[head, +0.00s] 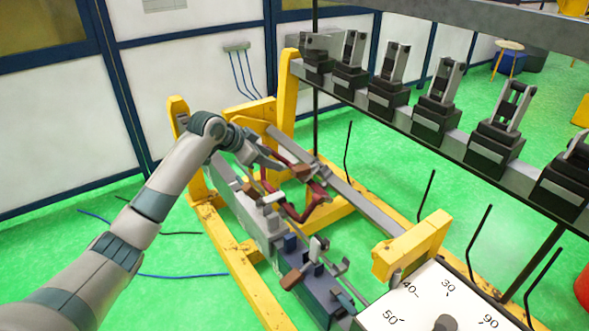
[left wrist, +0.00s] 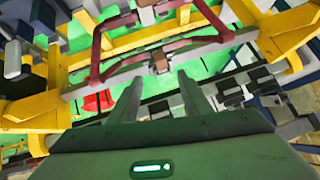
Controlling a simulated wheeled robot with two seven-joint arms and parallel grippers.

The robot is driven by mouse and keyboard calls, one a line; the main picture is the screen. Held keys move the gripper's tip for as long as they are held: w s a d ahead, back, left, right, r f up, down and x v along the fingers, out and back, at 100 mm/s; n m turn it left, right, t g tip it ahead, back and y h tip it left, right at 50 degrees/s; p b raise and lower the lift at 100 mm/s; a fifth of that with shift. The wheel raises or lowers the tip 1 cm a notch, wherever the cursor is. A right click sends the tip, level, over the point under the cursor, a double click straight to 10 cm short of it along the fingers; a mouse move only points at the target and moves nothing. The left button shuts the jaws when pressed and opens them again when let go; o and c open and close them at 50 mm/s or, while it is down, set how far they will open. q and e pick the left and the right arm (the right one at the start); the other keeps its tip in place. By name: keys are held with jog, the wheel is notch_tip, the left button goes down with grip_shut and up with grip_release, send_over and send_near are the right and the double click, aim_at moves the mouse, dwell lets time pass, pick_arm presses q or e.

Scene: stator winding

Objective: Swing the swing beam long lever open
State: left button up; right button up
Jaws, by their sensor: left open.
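A dark red bent lever frame (head: 318,197), which looks like the swing beam with its long lever, sits across the middle of the yellow-and-grey winding fixture. In the left wrist view a dark red bar (left wrist: 198,40) runs across the upper part, with a brown block (left wrist: 160,62) below it. My left gripper (head: 277,163) is above the fixture, close to the upper end of the red frame. In the left wrist view its two fingers (left wrist: 160,92) are apart with nothing between them, and the red bar lies beyond the tips. Whether they touch anything cannot be told. My right gripper is not in view.
Yellow frame beams (head: 236,262) border the fixture. A grey rail with several black clamp blocks (head: 436,112) hangs over the right side. A white dial plate (head: 440,300) is at the front. Small brackets and a brown handle (head: 292,279) stand on the near rail. Green floor surrounds it.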

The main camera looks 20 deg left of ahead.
aim_at(295, 171)
pick_arm(q)
jog(key=p+x, duration=0.3)
jog(key=x, duration=0.9)
jog(key=shift+p+x, duration=0.45)
jog(key=shift+x, duration=0.75)
grip_shut()
